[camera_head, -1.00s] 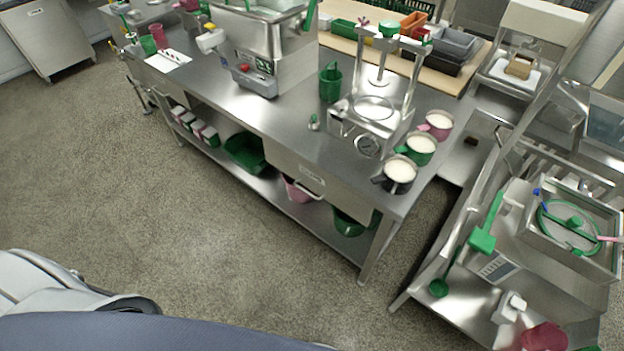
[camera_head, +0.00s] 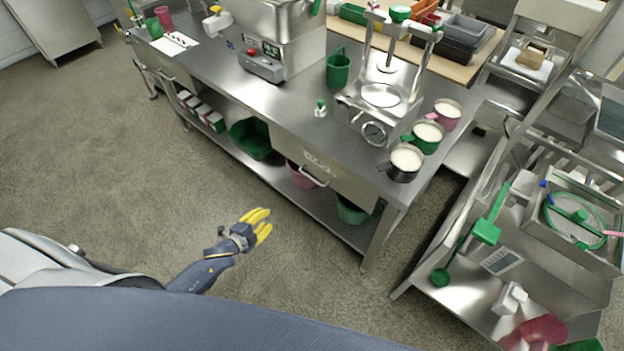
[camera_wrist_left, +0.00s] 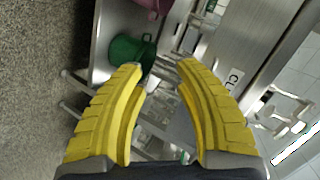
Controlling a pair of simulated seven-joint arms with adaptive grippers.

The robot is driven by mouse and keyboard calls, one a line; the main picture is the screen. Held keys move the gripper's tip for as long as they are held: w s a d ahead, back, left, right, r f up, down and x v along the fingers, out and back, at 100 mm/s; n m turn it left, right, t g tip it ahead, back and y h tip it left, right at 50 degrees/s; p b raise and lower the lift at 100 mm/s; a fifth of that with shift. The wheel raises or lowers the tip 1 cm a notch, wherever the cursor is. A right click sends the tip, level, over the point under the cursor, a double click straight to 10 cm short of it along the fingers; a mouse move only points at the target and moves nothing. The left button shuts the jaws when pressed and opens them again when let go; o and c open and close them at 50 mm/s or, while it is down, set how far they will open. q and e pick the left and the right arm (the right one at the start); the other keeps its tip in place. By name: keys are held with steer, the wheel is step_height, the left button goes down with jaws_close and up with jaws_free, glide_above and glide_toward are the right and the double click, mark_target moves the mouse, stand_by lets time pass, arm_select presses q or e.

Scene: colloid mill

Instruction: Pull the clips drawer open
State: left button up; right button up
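The clips drawer (camera_head: 335,181) is a steel drawer front under the right part of the long steel table. It sits flush and looks closed, with a bar handle (camera_head: 314,178) and a small label. In the left wrist view the drawer front (camera_wrist_left: 246,52) shows partial lettering starting "CL". My left gripper (camera_head: 266,222) has yellow fingers and is in front of the table, left of and below the handle, apart from it. In the left wrist view the gripper (camera_wrist_left: 161,66) is open and empty. My right gripper is not in view.
Above the drawer, a press (camera_head: 380,95) and several cups, including a black one (camera_head: 404,162), stand on the table. A green bucket (camera_head: 352,210) and a pink one (camera_head: 303,174) are on the lower shelf. A steel cart (camera_head: 440,303) stands at right. The floor in front is clear.

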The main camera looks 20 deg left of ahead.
arm_select(q)
steer(key=w+d+r+m+t+h, duration=0.25)
steer(key=d+r+m, duration=0.3)
steer(key=r, duration=0.45)
glide_toward(313, 179)
steer(key=shift+m+g+h, duration=0.35)
steer(key=shift+g, duration=0.1)
steer(key=x, duration=1)
steer(key=shift+w+a, duration=0.3)
steer(key=shift+c, duration=0.2)
jaws_close()
